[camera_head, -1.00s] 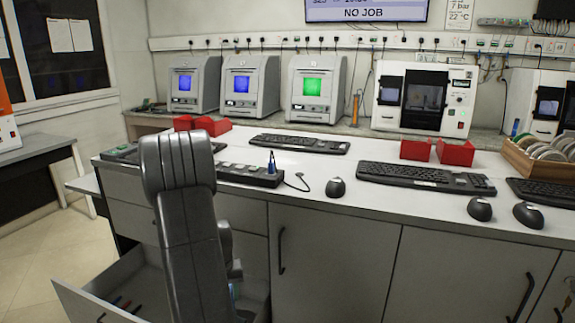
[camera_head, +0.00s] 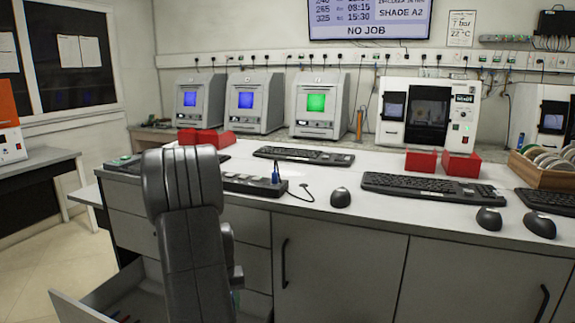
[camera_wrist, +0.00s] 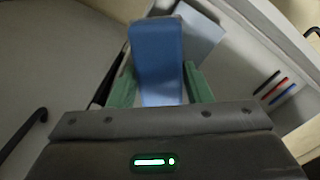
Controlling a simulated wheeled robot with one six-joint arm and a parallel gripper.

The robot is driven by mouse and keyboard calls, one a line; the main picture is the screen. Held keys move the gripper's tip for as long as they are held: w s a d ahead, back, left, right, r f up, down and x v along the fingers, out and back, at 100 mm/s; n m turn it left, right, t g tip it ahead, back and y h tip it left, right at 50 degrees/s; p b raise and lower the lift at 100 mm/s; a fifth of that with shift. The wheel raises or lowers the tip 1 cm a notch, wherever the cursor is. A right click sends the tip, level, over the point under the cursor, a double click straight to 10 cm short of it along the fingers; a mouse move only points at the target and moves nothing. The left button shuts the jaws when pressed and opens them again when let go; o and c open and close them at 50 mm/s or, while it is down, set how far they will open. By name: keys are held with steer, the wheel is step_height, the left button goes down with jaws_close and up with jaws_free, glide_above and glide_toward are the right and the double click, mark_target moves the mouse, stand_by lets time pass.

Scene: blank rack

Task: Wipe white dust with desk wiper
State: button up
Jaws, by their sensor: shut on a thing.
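In the wrist view, my gripper (camera_wrist: 158,88) has two green fingers shut on a blue block-like thing (camera_wrist: 156,55), which looks like the desk wiper. The wiper sticks out ahead of the fingers, over or in an open drawer (camera_wrist: 240,60). In the head view my arm covers the gripper, and the wiper cannot be made out there. The open drawer also shows in the head view (camera_head: 78,305) at the lower left. The white desk top (camera_head: 330,180) spans the middle; I cannot make out the white dust on it.
Keyboards (camera_head: 430,188), computer mice (camera_head: 340,197), red bins (camera_head: 461,164) and a black strip holding a blue item (camera_head: 250,186) crowd the desk. Pens (camera_wrist: 278,88) lie in the drawer. Machines (camera_head: 322,104) line the back. Some desk surface between the keyboards is bare.

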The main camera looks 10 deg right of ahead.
step_height(320, 180, up, 26)
steer(key=p, duration=2.4)
steer(key=s+d+r+m, duration=0.1)
steer(key=d+r+m, duration=0.3)
steer(key=d, duration=0.8)
steer(key=s+d+r+m, duration=0.2)
steer(key=d+r, duration=0.4)
steer(key=d, duration=0.6)
steer(key=shift+s+d+r+m, duration=0.15)
steer(key=shift+s+r+m, duration=0.1)
steer(key=shift+m, duration=0.65)
